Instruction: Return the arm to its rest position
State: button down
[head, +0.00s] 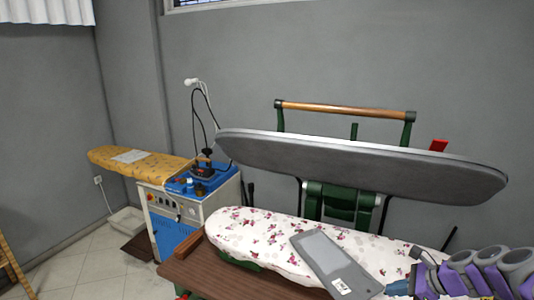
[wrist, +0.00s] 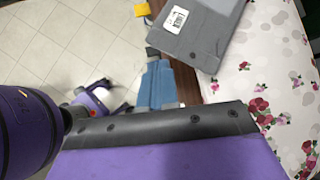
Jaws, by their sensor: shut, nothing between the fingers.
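My gripper (head: 392,288) is low at the right of the head view, at the end of my purple arm. Its blue fingers are together with nothing between them. They point left, close to the near end of a flat grey panel with a white label (head: 331,262). In the wrist view the blue fingers of my gripper (wrist: 155,54) show near the middle, just left of the grey panel (wrist: 205,40). I cannot tell whether they touch it. The panel lies on the floral ironing board (head: 262,233), slanted across its front edge.
A brown wooden table edge (head: 215,278) runs along the front of the board. A large grey press lid (head: 350,165) stands raised above it. A blue and white steam unit (head: 190,215) and a yellow ironing board (head: 125,165) stand at left. Tiled floor (head: 90,265) is clear at lower left.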

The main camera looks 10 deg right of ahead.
jog(key=s+a+r+n+g, duration=0.2)
jog(key=s+a+r+n, duration=0.3)
jog(key=a, duration=0.7)
jog(key=s+a+r+n+g, duration=0.25)
jog(key=a+n, duration=0.55)
jog(key=a, duration=0.4)
jog(key=s+a+n+g+h, duration=0.1)
jog(key=s+n, duration=0.3)
jog(key=s, duration=0.4)
jog(key=s+a+f+n+g+h, duration=0.1)
jog(key=s+n+h, duration=0.2)
jog(key=s, duration=0.4)
jog(key=s+a+f+n+g+h, duration=0.1)
jog(key=s+n, duration=0.3)
jog(key=s, duration=0.4)
jog(key=shift+s+a+f+n+g+h+b, duration=0.25)
jog(key=shift+s+a+n+g+h+b, duration=0.1)
jog(key=shift+h, duration=0.25)
jog(key=c, duration=1.9)
grip_release()
jog(key=shift+w, duration=0.1)
